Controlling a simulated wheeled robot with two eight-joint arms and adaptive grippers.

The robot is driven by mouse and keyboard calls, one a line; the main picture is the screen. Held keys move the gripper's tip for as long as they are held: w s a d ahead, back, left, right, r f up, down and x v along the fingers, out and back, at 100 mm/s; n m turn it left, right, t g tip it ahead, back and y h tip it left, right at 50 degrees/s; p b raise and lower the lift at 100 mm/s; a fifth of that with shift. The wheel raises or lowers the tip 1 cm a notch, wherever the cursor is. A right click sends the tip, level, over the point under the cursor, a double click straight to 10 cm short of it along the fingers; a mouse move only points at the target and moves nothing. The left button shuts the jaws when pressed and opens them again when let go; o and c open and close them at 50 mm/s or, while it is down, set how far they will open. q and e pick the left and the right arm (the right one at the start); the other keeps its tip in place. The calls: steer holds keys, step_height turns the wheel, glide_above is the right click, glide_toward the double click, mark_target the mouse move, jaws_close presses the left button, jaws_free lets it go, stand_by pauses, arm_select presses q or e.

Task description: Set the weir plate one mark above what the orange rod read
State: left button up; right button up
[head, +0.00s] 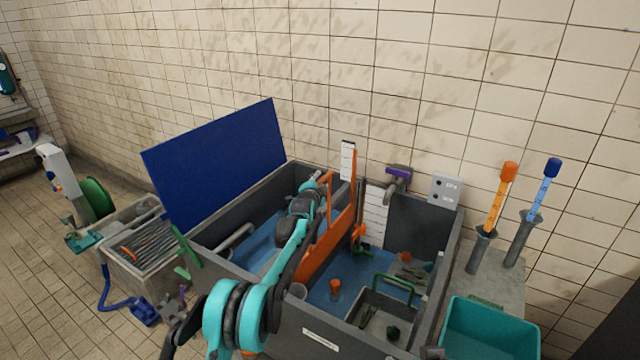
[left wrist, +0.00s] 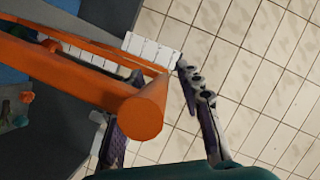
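The orange weir plate (head: 327,240) stands upright across the grey tank, with a white marked scale (head: 348,160) at its far end. My left arm reaches over the tank, and my left gripper (head: 318,180) is at the plate's upper orange frame. In the left wrist view, the orange bar (left wrist: 142,115) lies between the left gripper's fingers (left wrist: 158,115); a gap shows beside the right finger, so it looks open. The orange rod (head: 496,205) stands in a grey holder at right, its marks too small to read. My right gripper is not in view.
A blue rod (head: 540,195) stands beside the orange rod. A teal bin (head: 490,330) is at lower right. The tank's blue lid (head: 220,160) is raised at left.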

arm_select(q)
jaws_close()
steer(key=shift+f, duration=0.1)
step_height(320, 180, down, 5)
steer(key=shift+r+b, duration=0.1)
steer(key=shift+b, duration=0.8)
jaws_free()
